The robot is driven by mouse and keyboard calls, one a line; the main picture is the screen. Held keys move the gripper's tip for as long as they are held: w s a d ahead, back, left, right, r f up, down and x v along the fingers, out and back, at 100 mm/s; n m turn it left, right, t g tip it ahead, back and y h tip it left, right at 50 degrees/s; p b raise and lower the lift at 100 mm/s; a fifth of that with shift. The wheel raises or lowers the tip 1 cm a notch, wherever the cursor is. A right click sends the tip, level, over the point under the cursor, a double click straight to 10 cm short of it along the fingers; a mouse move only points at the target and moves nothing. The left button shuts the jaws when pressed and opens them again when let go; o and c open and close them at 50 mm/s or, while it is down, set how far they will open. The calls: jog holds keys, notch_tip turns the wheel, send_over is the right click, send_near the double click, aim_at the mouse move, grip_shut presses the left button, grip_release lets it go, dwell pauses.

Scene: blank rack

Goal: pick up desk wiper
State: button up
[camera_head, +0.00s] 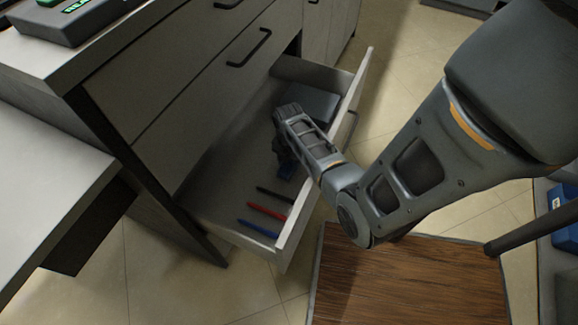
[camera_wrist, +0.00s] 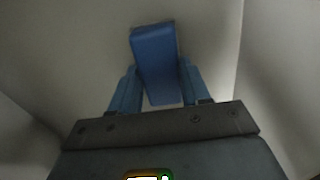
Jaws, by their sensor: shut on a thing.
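The desk wiper appears as a blue block (camera_wrist: 156,62) between my gripper's fingers in the wrist view. My gripper (camera_wrist: 155,90) is shut on it, with one blue finger on each side. In the head view a small piece of the blue wiper (camera_head: 287,171) shows below my gripper (camera_head: 283,160), inside the open drawer (camera_head: 210,190). Most of the wiper is hidden by my gripper and wrist there. I cannot tell whether it touches the drawer floor.
A black pen (camera_head: 274,194), a red pen (camera_head: 267,212) and a blue pen (camera_head: 258,229) lie at the drawer's near end. A grey box-like thing (camera_head: 312,101) sits at its far end. The drawer's front wall (camera_head: 352,92) stands close beside my arm.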

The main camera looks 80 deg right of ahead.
aim_at(289, 163)
jog(key=c, duration=0.4)
notch_tip(289, 163, up, 10)
jog(key=shift+r+p, duration=0.1)
jog(key=shift+p, duration=1)
jog(key=o, duration=0.5)
jog(key=c, duration=0.4)
